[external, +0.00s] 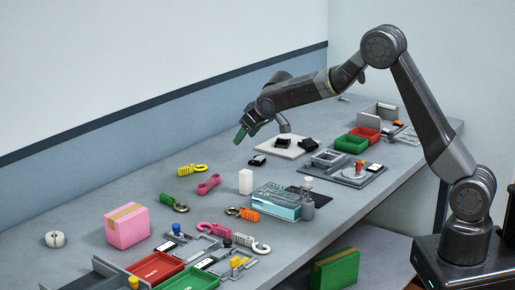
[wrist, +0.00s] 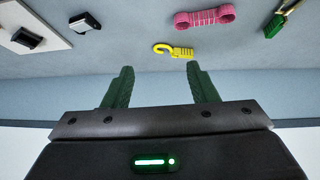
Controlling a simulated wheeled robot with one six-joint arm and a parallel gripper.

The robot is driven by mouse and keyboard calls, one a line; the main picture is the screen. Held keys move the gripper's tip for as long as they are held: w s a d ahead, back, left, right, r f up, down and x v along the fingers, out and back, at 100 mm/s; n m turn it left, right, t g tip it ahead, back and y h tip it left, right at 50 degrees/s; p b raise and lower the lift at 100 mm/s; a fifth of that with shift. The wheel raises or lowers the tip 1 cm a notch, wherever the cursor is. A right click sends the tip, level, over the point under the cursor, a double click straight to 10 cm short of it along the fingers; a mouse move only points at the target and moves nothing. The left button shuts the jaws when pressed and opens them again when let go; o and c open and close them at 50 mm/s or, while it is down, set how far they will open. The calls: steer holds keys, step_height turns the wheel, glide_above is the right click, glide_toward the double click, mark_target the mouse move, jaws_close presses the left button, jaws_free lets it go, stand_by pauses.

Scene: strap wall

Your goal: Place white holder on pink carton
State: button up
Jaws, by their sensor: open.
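The pink carton (external: 127,226) with a tan tape strip stands on the table at the front left. A small white upright block (external: 245,181) stands mid-table beside a clear teal box; it may be the white holder, but I cannot tell for sure. My gripper (external: 241,135) is open and empty, high over the far side of the table, well away from both. In the wrist view, the green fingers of my gripper (wrist: 155,78) are spread apart with nothing between them. The carton and the white block are outside the wrist view.
A yellow hook (wrist: 174,50) and a pink strap piece (wrist: 204,17) lie below. A white plate (external: 282,148) with dark parts is near the gripper. A white roll (external: 55,239) lies left of the carton; red and green trays (external: 155,267) are at the front.

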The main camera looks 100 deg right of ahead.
steer(key=w+d+r+n+t+h+b, duration=0.1)
steer(key=w+d+r+n+t+h, duration=0.15)
steer(key=w+d+r+t, duration=0.35)
steer(key=w+d+r+n+t+h+b, duration=0.1)
steer(key=d+r+n+t, duration=0.2)
steer(key=d, duration=0.6)
steer(key=n+g+y+b, duration=0.3)
steer(key=n+y, duration=1)
steer(key=y, duration=0.7)
glide_toward(242, 175)
steer(key=shift+m+h, duration=0.25)
steer(key=x, duration=0.5)
steer(key=shift+w+r, duration=0.1)
steer(key=p+x, duration=0.1)
steer(key=x, duration=0.4)
steer(key=shift+a+p, duration=0.25)
steer(key=shift+p, duration=0.15)
jaws_close()
